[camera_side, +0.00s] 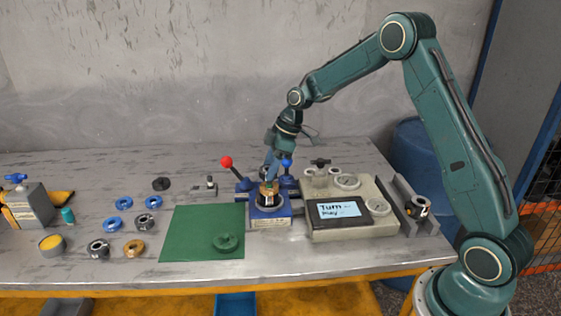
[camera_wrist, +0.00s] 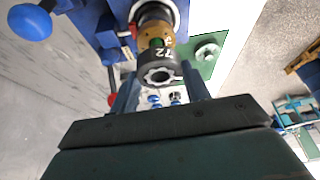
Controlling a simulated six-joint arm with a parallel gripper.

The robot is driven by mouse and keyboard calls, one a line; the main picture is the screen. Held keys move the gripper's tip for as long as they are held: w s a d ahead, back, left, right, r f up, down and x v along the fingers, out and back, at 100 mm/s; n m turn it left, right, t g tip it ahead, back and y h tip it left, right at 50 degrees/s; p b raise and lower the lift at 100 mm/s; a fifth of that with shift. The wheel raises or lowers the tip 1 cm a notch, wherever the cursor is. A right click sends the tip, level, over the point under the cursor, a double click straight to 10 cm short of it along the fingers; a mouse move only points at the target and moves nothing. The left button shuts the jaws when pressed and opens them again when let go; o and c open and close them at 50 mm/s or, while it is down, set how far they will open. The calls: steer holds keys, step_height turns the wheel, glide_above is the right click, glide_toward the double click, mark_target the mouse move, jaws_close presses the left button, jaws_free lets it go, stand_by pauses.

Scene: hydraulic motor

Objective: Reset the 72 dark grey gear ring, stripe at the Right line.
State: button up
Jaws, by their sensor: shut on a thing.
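The dark grey gear ring marked 72 (camera_wrist: 159,69) is between the two fingers of my gripper (camera_wrist: 160,82) in the wrist view, its open toothed bore facing the camera. My gripper is shut on it. A brass-coloured part (camera_wrist: 156,35) with a green mark lies just beyond the ring, in line with it. In the side view my gripper (camera_side: 270,176) points down over the blue fixture (camera_side: 270,218), where the brass-coloured part (camera_side: 268,189) stands upright. The ring is not clear there. I cannot make out its stripe or the Right line.
A red-knobbed lever (camera_side: 226,162) and a blue-knobbed lever (camera_side: 287,163) stand close to my gripper. A beige console (camera_side: 352,228) with a screen is to the right. A green mat (camera_side: 195,228) with a dark green part lies left; several loose rings lie beyond.

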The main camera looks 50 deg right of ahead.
steer(key=shift+f, duration=1.6)
stand_by(2.1)
steer(key=o, duration=1.7)
steer(key=shift+r, duration=0.15)
steer(key=shift+r, duration=3.35)
steer(key=shift+r, duration=0.1)
